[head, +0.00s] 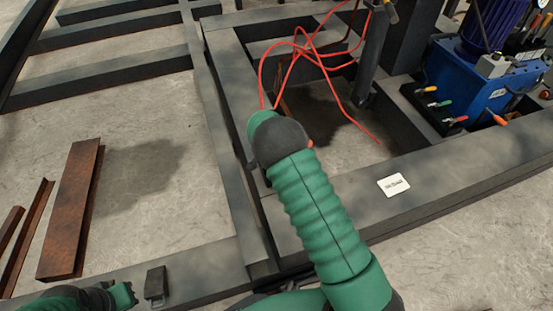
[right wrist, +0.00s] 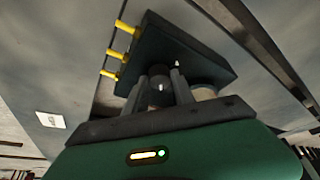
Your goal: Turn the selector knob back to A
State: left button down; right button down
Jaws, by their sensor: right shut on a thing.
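My right gripper (right wrist: 161,92) has its two fingers shut on a dark round selector knob (right wrist: 159,74) in the right wrist view. The knob sits on a dark control box (right wrist: 195,55). A small white mark shows on the knob and another on the box beside it; I cannot read any letters. In the head view my green right arm hides the box, knob and right gripper. My left gripper (head: 122,295) is at the lower left of the head view, away from the box; its jaw opening is unclear.
Yellow-ended fittings (right wrist: 117,54) stick out of the box's side. A white label (head: 393,185) lies on the dark steel frame (head: 440,180). Red cables (head: 310,55) loop beyond my arm. A blue hydraulic unit (head: 470,85) stands at right. Rusty beams (head: 72,205) lie at left.

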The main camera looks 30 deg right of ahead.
jog(key=n+p, duration=0.1)
jog(key=p, duration=0.1)
jog(key=n+t+p, duration=0.1)
jog(key=n, duration=0.1)
jog(key=n+y+p, duration=0.1)
jog(key=n+p, duration=0.1)
jog(key=shift+d+r+p, duration=0.15)
jog(key=shift+r+p, duration=0.15)
jog(key=shift+p, duration=0.05)
jog(key=shift+n+t+y+p, duration=0.5)
jog(key=shift+n+p, duration=0.5)
jog(key=shift+n, duration=0.1)
jog(key=shift+f+n+y+p, duration=0.2)
jog(key=shift+n+y+p, duration=0.1)
jog(key=shift+n+p, duration=0.55)
jog(key=shift+n, duration=0.25)
jog(key=c, duration=1.1)
grip_release()
jog(key=shift+f, duration=0.1)
jog(key=shift+s, duration=0.1)
